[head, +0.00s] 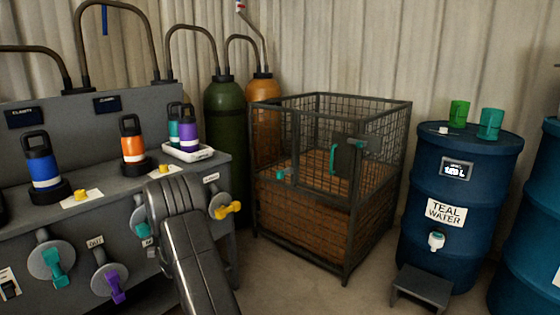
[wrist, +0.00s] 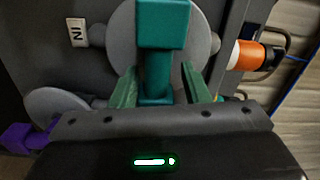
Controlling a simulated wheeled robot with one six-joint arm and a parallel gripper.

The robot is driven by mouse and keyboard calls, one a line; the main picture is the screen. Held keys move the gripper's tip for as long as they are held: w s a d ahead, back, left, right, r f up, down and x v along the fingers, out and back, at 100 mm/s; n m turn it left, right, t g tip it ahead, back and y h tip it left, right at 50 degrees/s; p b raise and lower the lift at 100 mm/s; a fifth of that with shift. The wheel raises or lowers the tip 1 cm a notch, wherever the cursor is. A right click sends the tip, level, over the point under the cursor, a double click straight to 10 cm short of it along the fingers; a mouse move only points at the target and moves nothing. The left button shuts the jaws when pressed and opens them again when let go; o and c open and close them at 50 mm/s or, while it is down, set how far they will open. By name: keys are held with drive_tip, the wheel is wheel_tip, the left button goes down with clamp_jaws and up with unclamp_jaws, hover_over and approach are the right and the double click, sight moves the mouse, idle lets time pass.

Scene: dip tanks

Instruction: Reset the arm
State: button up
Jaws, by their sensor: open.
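My gripper (wrist: 160,88) is open in the wrist view. Its two green fingers stand on either side of a teal valve handle (wrist: 162,28) on a round grey plate. I cannot tell whether they touch it. In the head view my arm reaches to the front of the grey bench (head: 95,228) and hides the gripper. Part of a teal handle (head: 141,229) shows just left of the arm there.
Other handles on the bench front are teal (head: 54,262), purple (head: 116,287) and yellow (head: 228,210). Bottles, blue (head: 45,172) and orange (head: 133,148), stand on top. A wire cage (head: 345,205) stands right of the arm, with a blue drum (head: 425,240) and low step (head: 422,285) beyond.

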drive_tip(key=shift+r+n, duration=0.1)
drive_tip(key=shift+n, duration=1)
